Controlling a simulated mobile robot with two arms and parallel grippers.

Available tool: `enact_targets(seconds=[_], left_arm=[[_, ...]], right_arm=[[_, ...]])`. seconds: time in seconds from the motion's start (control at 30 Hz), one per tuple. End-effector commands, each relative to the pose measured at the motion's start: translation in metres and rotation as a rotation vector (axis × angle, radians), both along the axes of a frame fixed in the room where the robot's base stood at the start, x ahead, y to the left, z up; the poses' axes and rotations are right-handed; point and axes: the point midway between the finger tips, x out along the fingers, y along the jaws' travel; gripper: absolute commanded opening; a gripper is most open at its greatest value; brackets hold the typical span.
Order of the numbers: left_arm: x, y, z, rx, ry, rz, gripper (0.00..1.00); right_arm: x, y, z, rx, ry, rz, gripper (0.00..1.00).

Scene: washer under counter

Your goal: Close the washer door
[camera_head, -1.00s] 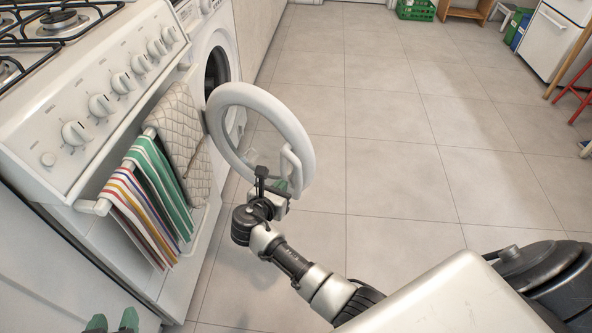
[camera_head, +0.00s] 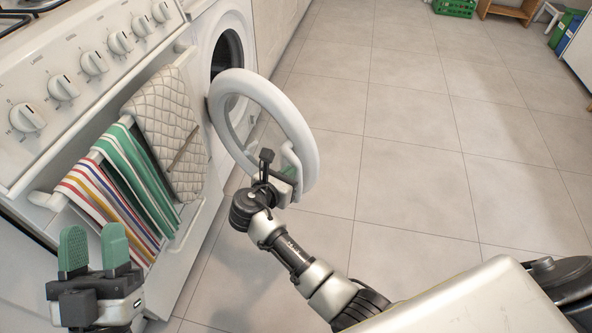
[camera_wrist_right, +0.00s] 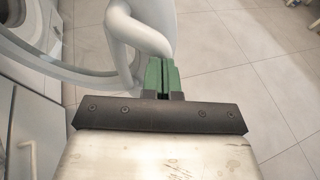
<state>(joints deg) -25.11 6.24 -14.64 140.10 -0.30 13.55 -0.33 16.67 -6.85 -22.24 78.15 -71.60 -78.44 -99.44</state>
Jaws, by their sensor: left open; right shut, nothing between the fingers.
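The washer (camera_head: 203,45) stands beyond the stove, with its dark round drum opening showing. Its white ring-shaped door (camera_head: 303,128) stands open, swung out over the floor. My right gripper (camera_head: 287,174) is at the door's outer edge, beside the handle (camera_head: 293,168). In the right wrist view the green fingers (camera_wrist_right: 161,75) are together with nothing between them, close beside the white door handle (camera_wrist_right: 137,35); I cannot tell whether they touch. My left gripper (camera_head: 94,250) is open and empty at the lower left, in front of the stove, away from the washer.
The white stove (camera_head: 75,80) with knobs is at left. A striped towel (camera_head: 110,190) and a quilted cloth (camera_head: 165,125) hang on its rail, close to my left gripper. The tiled floor (camera_head: 420,170) at right is clear. A green crate (camera_head: 455,7) stands far back.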

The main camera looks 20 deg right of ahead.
Motion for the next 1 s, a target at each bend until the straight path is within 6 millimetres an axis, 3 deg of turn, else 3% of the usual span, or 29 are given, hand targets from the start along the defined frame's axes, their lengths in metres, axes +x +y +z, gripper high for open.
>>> enact_targets(seconds=[0.43, 0.67, 0.77, 1.0], left_arm=[[-0.006, 0.000, 0.007, -0.021, -0.069, -0.004, 0.43], [0.007, 0.000, 0.001, -0.012, -0.033, -0.002, 0.43], [0.002, 0.000, 0.000, 0.005, 0.019, 0.001, 0.43], [0.018, 0.002, -0.031, 0.088, 0.314, 0.018, 0.43]], right_arm=[[0.000, 0.003, 0.000, 0.001, -0.001, 0.000, 0.00], [0.000, 0.000, 0.001, 0.000, 0.000, 0.004, 0.00], [0.001, -0.006, 0.002, -0.001, 0.001, 0.014, 0.00], [0.008, -0.034, 0.004, -0.004, 0.002, 0.070, 0.00]])
